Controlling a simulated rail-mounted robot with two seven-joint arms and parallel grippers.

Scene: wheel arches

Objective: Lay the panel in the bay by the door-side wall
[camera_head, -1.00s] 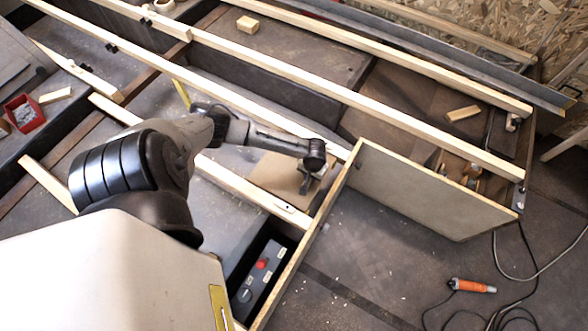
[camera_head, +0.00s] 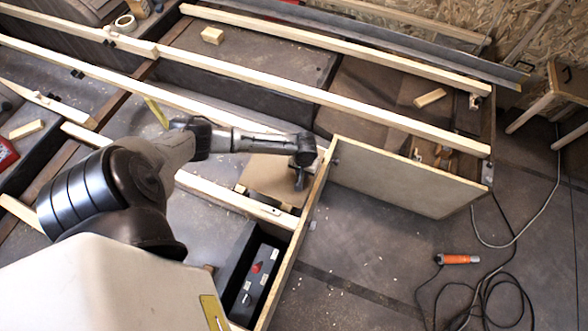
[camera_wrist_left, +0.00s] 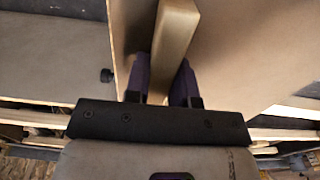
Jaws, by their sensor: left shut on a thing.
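My left gripper (camera_head: 299,184) points down between the long wooden battens, left of the corner of an upright board. In the left wrist view its two dark fingers (camera_wrist_left: 165,88) are shut on a pale wooden bar (camera_wrist_left: 174,38). The bar stands against a broad brown panel (camera_wrist_left: 235,50). The panel also shows in the head view as a tan sheet (camera_head: 265,174) beside and under the gripper, partly hidden by the arm and a batten. I cannot tell whether it touches the floor below. My right gripper is not in view.
The upright board (camera_head: 400,178) stands right of the gripper. A long batten (camera_head: 240,198) runs in front. A grey control box with a red button (camera_head: 256,268) sits in a narrow gap. Loose wood blocks (camera_head: 430,97), an orange tool (camera_head: 460,259) and cables lie further right.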

